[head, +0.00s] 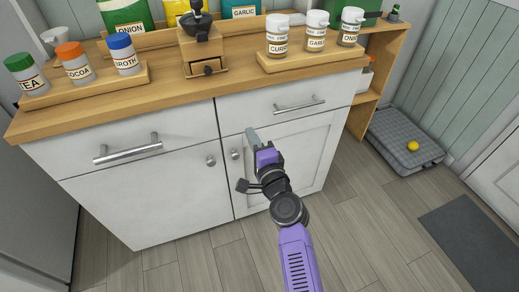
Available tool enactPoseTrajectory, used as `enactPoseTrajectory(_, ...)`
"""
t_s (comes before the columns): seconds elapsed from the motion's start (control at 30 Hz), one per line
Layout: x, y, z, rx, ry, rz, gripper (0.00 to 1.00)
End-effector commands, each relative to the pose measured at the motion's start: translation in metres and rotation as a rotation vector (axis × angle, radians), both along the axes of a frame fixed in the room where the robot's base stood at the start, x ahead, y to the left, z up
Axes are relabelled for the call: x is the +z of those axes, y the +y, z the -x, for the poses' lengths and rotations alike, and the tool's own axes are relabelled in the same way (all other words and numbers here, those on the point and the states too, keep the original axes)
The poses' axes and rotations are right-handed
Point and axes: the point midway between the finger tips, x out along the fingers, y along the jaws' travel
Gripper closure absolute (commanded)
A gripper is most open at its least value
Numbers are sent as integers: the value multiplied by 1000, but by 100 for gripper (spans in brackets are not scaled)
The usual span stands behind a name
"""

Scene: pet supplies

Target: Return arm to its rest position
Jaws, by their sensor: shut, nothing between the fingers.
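My purple and black arm reaches up from the bottom of the head view. My gripper (252,138) is shut and empty, in front of the white cabinet (185,189). Its grey fingers point up towards the seam between the two drawers. It overlaps the right door and drawer front in the picture; I cannot tell whether it touches them. Both drawers and doors look closed.
The wooden counter (130,92) holds jars on a left tray (85,85), a grinder (203,52), and jars on a right tray (315,58). Handles (128,152) and (300,105) stick out. A grey cushion (400,138) with a yellow ball (412,146) lies right. Floor (370,240) is clear.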

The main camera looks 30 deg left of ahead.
Motion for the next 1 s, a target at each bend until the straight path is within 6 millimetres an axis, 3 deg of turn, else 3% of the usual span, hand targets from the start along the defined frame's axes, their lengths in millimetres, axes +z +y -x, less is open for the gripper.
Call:
enactPoseTrajectory(0.3, 0, -39, 30, -2, 1, 1, 100)
enactPoseTrajectory(0.77, 0, -50, 34, -16, -33, 22, 100)
enactPoseTrajectory(0.9, 31, -62, 26, -81, -195, 89, 100)
enactPoseTrajectory(1.0, 36, -92, 34, -157, -317, 180, 100)
